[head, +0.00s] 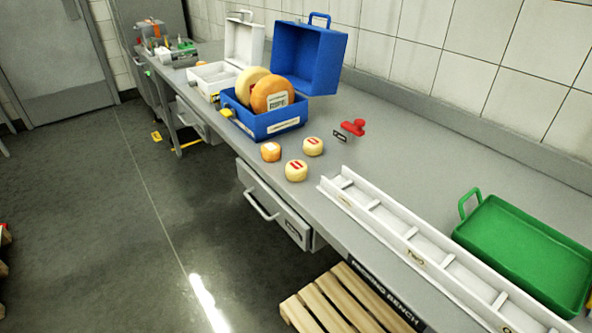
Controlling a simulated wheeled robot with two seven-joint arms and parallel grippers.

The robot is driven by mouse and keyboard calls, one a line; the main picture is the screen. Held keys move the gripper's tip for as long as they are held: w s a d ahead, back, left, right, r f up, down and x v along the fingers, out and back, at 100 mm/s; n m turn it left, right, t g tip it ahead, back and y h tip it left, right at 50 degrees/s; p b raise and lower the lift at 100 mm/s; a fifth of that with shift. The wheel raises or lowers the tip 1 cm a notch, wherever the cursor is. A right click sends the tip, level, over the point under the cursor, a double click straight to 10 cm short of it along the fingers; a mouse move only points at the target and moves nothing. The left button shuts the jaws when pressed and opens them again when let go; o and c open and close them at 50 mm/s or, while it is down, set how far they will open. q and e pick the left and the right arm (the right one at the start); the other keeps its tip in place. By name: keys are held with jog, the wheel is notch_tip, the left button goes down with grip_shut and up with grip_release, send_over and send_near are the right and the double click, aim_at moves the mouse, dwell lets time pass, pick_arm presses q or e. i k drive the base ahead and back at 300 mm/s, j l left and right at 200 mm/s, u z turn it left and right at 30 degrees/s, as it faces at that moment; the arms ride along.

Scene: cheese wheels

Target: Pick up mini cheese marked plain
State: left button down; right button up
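Three mini cheeses sit apart from each other on the bench, in front of the blue box. An orange mini cheese (271,152) is at the left, with a small pale label on top. A pale yellow mini cheese (296,174) with a red and white label is nearest the front edge. Another pale yellow mini cheese (313,147) with a similar label sits farther back. The labels are too small to read, so I cannot tell which one is marked plain. Neither of my grippers is in view.
A blue lidded box (268,122) holds two large cheese wheels. A red stamp-like object (354,127) stands behind the mini cheeses. A white divided rack (395,232) and a green tray (520,245) lie to the right. A wooden pallet (335,300) is on the floor.

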aim_at(295, 170)
jog(key=i+j+z, duration=0.1)
jog(key=j, duration=0.3)
jog(key=i+j+z, duration=0.15)
jog(key=j, duration=0.25)
jog(key=i+j+z, duration=0.1)
jog(key=j, duration=0.35)
jog(key=i+j+z, duration=0.1)
jog(key=j, duration=0.35)
jog(key=i, duration=0.1)
